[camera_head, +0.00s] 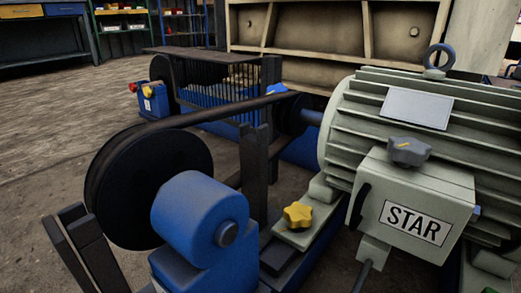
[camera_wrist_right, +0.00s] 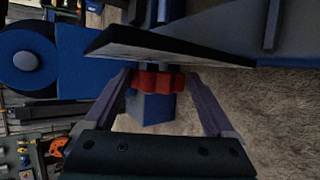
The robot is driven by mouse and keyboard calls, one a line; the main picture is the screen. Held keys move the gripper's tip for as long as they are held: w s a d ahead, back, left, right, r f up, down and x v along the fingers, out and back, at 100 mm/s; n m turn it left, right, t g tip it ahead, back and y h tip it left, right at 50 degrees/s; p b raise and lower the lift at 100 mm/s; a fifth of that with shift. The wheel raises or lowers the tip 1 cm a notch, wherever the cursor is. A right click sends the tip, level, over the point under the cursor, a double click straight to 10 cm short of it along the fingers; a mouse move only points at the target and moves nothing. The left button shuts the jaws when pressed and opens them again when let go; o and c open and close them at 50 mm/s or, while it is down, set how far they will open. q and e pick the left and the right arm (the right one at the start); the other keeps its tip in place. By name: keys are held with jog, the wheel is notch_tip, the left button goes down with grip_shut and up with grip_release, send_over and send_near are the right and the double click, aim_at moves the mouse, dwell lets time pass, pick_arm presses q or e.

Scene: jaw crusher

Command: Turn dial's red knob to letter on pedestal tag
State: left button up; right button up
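In the right wrist view, a red lobed knob (camera_wrist_right: 160,80) sits against a slanted dark plate with a pale edge (camera_wrist_right: 165,48). A blue block (camera_wrist_right: 150,108) shows just below the knob in the picture. The plate's face and any letters are not readable. In the head view, a white tag reading STAR (camera_head: 411,222) is on the pale green motor's box (camera_head: 418,185). Neither gripper shows there.
The head view shows a large flywheel (camera_head: 145,185), a blue cylinder (camera_head: 200,208), a yellow star knob (camera_head: 298,214) and a grey knob (camera_head: 409,151). A small blue box (camera_head: 152,106) with red and yellow knobs stands farther back. Open floor (camera_head: 60,115) lies at left.

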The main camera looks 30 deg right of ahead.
jog(key=shift+o, duration=0.6)
jog(key=shift+r, duration=0.15)
jog(key=shift+s+r+p, duration=0.25)
jog(key=shift+s+p, duration=0.1)
jog(key=shift+p, duration=0.05)
jog(key=p+v, duration=0.4)
jog(key=v, duration=0.5)
jog(key=shift+f, duration=0.15)
